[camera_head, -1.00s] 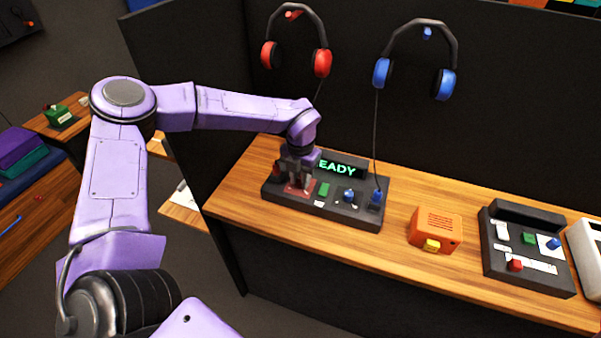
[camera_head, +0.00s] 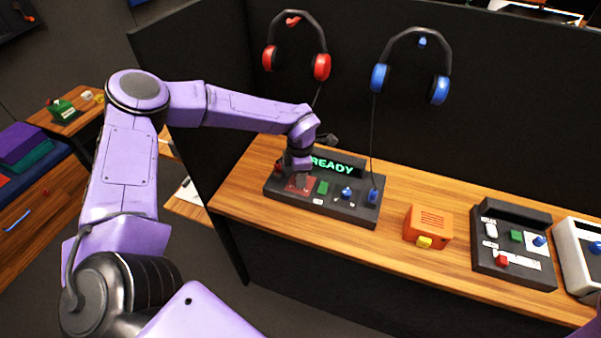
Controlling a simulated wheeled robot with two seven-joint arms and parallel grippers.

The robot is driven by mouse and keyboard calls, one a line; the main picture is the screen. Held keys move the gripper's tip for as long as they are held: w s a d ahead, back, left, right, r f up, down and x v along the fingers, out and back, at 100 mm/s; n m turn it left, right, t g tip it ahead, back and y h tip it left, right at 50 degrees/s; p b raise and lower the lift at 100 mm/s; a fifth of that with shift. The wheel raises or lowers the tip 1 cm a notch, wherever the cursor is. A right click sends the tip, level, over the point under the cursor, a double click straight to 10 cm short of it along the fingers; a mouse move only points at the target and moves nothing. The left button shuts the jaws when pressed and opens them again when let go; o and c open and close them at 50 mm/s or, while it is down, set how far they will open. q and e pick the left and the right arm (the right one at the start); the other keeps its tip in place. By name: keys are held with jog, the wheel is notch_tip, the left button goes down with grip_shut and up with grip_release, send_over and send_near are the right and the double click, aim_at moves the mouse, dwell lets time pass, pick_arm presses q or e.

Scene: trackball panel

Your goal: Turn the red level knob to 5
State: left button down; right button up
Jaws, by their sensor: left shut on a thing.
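The dark panel (camera_head: 345,211) stands on the wooden counter, with a green READY display (camera_head: 332,167) along its back. My left gripper (camera_head: 300,183) points down at the left part of the panel, over a red plate (camera_head: 292,187). It is shut on the red level knob, which the fingers and wrist mostly hide. The knob's pointer and scale cannot be read. My right gripper is not in view.
Beside the gripper on the panel are a green button (camera_head: 323,187) and blue controls (camera_head: 346,193). Red headphones (camera_head: 321,67) and blue headphones (camera_head: 439,88) hang behind. An orange box (camera_head: 428,224) and another panel (camera_head: 514,247) stand to the right.

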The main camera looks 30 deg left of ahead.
pick_arm(q)
jog(key=shift+w+r+m+p, duration=0.2)
jog(key=shift+m+p, duration=0.15)
jog(key=shift+m, duration=0.75)
jog(key=c, duration=0.9)
grip_release()
jog(key=shift+s+a, duration=0.1)
jog(key=shift+s, duration=0.05)
notch_tip(320, 180, up, 10)
jog(key=b, duration=0.2)
jog(key=shift+r, duration=0.2)
